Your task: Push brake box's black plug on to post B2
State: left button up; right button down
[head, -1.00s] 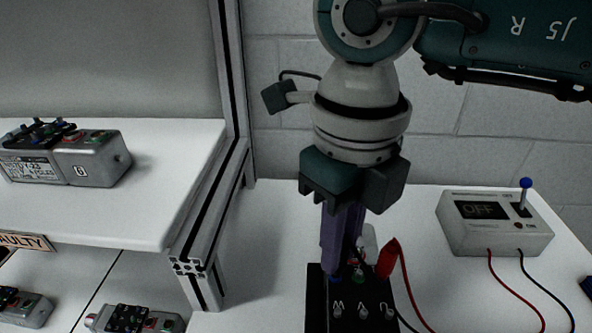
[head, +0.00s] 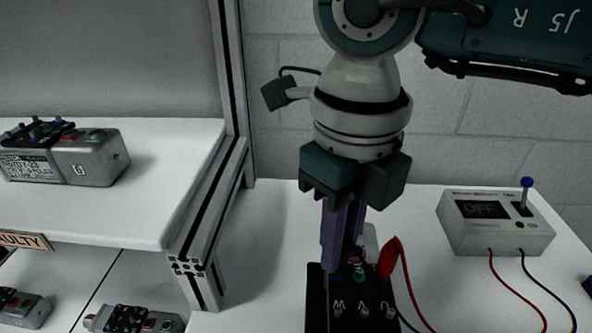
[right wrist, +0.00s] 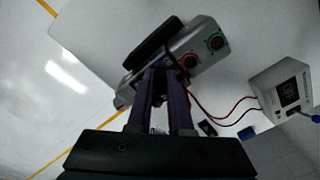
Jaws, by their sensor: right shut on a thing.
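My right gripper (head: 343,262) points down with its purple fingers over the far end of the black terminal block (head: 316,300). It is shut on the brake box's black plug, which the fingers almost wholly hide. I cannot tell whether the plug touches a post. In the right wrist view the fingers (right wrist: 166,88) meet the near side of the motor unit. A red plug (head: 388,258) stands tilted at the block's right side, with its red lead rising from it. The brake box (head: 492,235) stands at the right, its display reading OFF. My left gripper is not in view.
A blue-topped lever (head: 526,184) rises from the brake box. Red and black leads run forward from the box. A metal frame post (head: 208,235) and a white shelf (head: 150,205) with a motor unit (head: 92,160) stand to the left. More units lie below the shelf.

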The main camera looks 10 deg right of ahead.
jog(key=shift+f, duration=0.2)
jog(key=c, duration=0.8)
grip_release()
jog(key=shift+o, duration=0.2)
jog(key=shift+r, duration=0.15)
notch_tip(320, 180, up, 3)
jog(key=shift+r+p, duration=0.2)
jog(key=shift+p, duration=1)
jog(key=shift+r+p, duration=1.2)
jog(key=shift+r, duration=0.5)
